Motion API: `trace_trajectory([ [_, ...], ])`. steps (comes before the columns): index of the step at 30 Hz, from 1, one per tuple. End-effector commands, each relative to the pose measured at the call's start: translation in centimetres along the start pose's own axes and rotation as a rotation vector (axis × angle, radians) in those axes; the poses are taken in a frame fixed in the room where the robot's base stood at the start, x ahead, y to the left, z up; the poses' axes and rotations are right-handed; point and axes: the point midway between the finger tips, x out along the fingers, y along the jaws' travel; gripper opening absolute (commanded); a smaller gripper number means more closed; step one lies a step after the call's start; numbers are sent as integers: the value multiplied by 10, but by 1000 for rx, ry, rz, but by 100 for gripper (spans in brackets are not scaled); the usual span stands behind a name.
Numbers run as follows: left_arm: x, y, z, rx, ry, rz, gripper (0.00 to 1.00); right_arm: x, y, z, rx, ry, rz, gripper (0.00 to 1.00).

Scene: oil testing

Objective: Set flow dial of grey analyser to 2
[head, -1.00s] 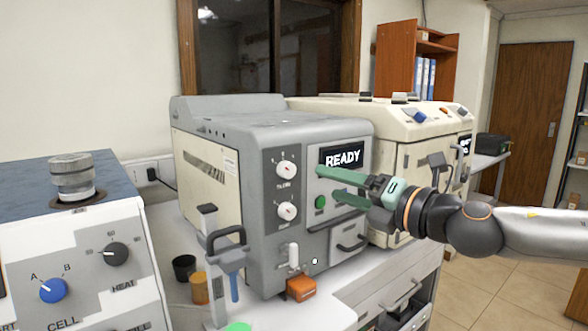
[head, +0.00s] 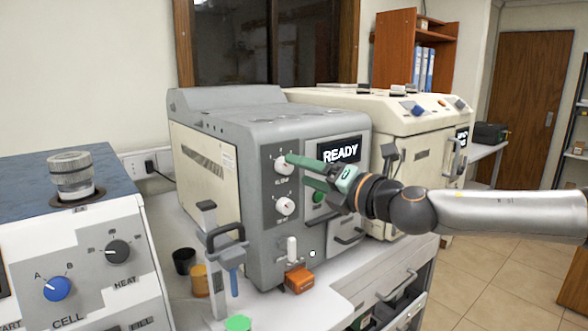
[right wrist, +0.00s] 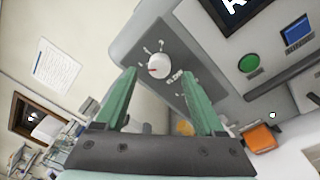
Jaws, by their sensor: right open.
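The grey analyser (head: 250,190) stands on the white bench in the middle of the head view, with a lit READY display (head: 341,152). Its upper white dial (head: 284,165) has a label below it that appears to read FLOW. In the right wrist view this flow dial (right wrist: 158,66) shows a small red mark toward the lower left; the numbers around it are too small to read. My right gripper (head: 298,171) is open in front of the panel, green fingertips close to the dial. In the right wrist view the dial appears between the fingertips, apparently untouched. My left gripper is not in view.
A second white dial (head: 285,206) sits below the flow dial, and a green button (head: 318,197) is to its right. An orange block (head: 299,280) lies at the analyser's front foot. A blue-topped machine (head: 75,230) stands left, a cream machine (head: 405,150) right.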

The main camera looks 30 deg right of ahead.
Motion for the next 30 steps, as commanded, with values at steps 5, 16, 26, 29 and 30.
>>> trace_trajectory([
  [5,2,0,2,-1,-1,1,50,11,-2,-1,0,1,-2,71],
  [16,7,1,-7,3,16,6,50,30,-1,-1,0,1,-1,71],
  [26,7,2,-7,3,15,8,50,32,0,-1,2,1,1,71],
  [29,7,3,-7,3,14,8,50,32,0,-1,2,1,1,67],
  [30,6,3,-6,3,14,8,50,32,0,-1,2,1,1,63],
])
